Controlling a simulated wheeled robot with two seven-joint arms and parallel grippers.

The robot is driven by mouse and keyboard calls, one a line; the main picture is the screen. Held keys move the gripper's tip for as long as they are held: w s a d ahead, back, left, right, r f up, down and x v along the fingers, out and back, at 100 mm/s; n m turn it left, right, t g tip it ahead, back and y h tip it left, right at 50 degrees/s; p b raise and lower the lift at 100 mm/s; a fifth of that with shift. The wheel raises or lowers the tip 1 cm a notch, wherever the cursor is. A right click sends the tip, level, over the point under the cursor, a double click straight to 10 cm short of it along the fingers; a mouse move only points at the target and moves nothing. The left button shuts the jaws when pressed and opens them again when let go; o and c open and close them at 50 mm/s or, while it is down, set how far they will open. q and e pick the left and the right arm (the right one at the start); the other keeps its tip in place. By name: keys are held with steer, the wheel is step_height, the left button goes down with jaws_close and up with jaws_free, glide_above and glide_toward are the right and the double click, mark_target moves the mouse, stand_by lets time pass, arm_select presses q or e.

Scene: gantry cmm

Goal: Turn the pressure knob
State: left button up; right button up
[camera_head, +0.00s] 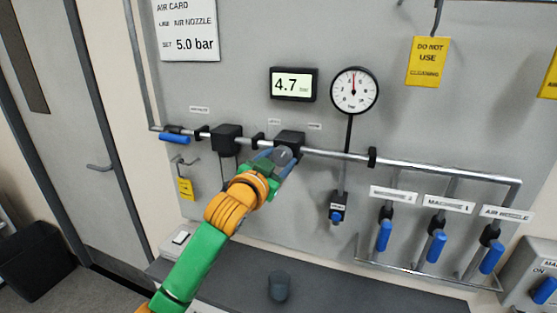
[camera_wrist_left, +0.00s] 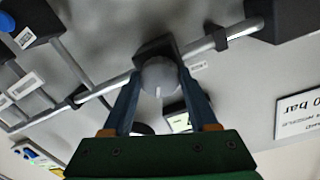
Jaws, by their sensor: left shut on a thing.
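The pressure knob (camera_wrist_left: 160,75) is a round grey dial with a pale line on its face, mounted on a dark regulator block (camera_head: 291,138) on the pipe. My left gripper (camera_head: 277,157) is shut on the knob, with one blue finger on each side of it in the left wrist view (camera_wrist_left: 158,88). The digital display (camera_head: 293,84) reads 4.7 bar. The round dial gauge (camera_head: 354,91) beside it has its needle pointing nearly straight up. The air card (camera_head: 186,28) at upper left says set 5.0 bar. My right gripper is not in view.
A metal pipe (camera_head: 430,171) runs across the grey panel. Several blue-handled valves (camera_head: 436,246) hang at the right, under machine and air nozzle labels. A yellow "do not use" tag (camera_head: 428,62) hangs above. A dark cup (camera_head: 279,287) stands on the dark bench below.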

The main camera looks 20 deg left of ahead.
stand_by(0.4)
arm_select(q)
steer(key=o, duration=1.4)
steer(key=shift+f, duration=0.1)
steer(key=s+b, duration=0.1)
steer(key=s, duration=0.1)
steer(key=s+b, duration=0.1)
steer(key=s, duration=0.1)
steer(key=s+b, duration=0.1)
steer(key=s, duration=0.2)
steer(key=shift+a, duration=0.3)
